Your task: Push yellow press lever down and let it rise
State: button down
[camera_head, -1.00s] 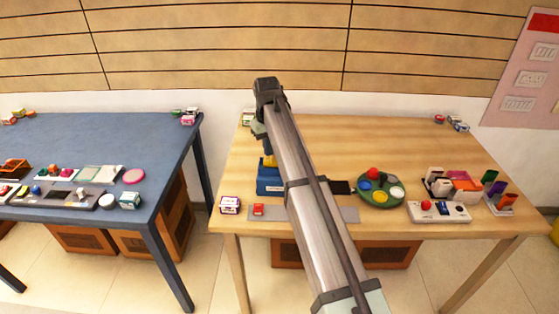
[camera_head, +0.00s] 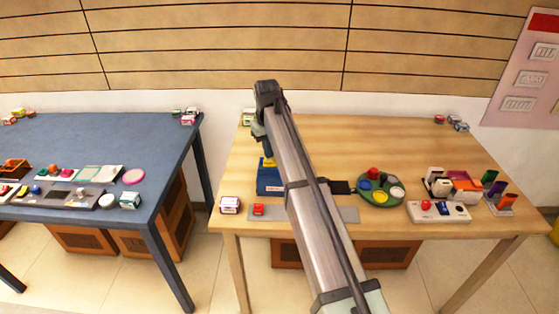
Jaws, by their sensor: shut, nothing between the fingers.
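The blue press (camera_head: 268,184) stands on the wooden table, left of my arm, with my arm covering its right side. Its yellow lever (camera_head: 268,162) shows as a small patch at the top of the press. My gripper (camera_head: 267,152) is shut and empty, pointing down right above the yellow lever. The fingertips look to be at or very near the lever; I cannot tell for sure whether they touch. Much of the gripper is small and partly behind my arm.
Right of my arm are a green round tray (camera_head: 381,203) and a white button panel (camera_head: 456,212). The back table centre is clear.

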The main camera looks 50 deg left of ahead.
jog(key=shift+f, duration=0.45)
jog(key=shift+w+d+f, duration=0.1)
jog(key=shift+d+f, duration=0.1)
jog(key=shift+f, duration=1.05)
dwell(0.5)
jog(key=shift+s+a+r, duration=0.1)
jog(key=shift+a+r, duration=0.05)
jog(key=shift+r, duration=2)
jog(key=shift+s+a+r, duration=0.1)
jog(key=shift+a+r, duration=0.05)
jog(key=shift+r, duration=2)
